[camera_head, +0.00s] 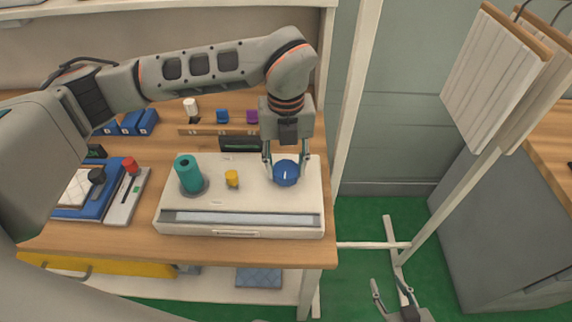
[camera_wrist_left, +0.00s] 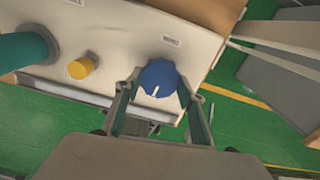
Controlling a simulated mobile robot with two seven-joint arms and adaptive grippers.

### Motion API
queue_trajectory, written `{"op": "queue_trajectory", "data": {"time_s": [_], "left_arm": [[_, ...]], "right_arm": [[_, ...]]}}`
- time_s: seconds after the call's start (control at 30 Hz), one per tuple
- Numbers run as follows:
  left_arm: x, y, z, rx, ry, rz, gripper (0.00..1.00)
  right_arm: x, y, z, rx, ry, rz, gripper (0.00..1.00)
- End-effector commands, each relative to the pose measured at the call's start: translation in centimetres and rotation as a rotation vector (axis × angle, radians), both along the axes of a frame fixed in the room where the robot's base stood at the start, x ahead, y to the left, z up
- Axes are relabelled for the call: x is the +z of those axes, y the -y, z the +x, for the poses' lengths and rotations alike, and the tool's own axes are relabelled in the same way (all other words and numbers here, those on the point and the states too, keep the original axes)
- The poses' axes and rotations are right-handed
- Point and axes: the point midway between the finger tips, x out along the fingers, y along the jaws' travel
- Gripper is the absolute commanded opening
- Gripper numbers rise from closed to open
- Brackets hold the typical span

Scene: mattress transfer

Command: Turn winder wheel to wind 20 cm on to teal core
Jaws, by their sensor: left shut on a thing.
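The cream winder box (camera_head: 240,210) sits on the wooden bench. The teal core (camera_head: 188,173) stands upright at its left, and its edge shows in the left wrist view (camera_wrist_left: 22,50). A blue domed wheel (camera_head: 286,176) is at the box's right end, with a small white mark on it in the left wrist view (camera_wrist_left: 158,78). My left gripper (camera_head: 285,167) points down with its fingers on either side of the blue wheel, shut on it. A yellow knob (camera_head: 232,178) stands between core and wheel. My right gripper (camera_head: 389,284) is low over the green floor, fingers apart and empty.
A blue tray (camera_head: 100,203) and a grey device with a red knob (camera_head: 129,167) lie left of the winder. Small coloured spools (camera_head: 222,116) stand behind it. A pale post and hanging panels (camera_head: 495,70) are at right.

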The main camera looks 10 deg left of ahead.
Motion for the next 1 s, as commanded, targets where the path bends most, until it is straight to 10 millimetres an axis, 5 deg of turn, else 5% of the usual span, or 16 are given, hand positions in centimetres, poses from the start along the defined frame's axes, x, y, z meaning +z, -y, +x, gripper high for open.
{"op": "queue_trajectory", "data": {"time_s": [1.0], "left_arm": [[0.0, -0.1, 0.0, -0.913, 0.002, 0.0, 0.18]], "right_arm": [[-3.9, 0.0, -0.3, 0.001, -0.01, -0.001, 0.4]]}}
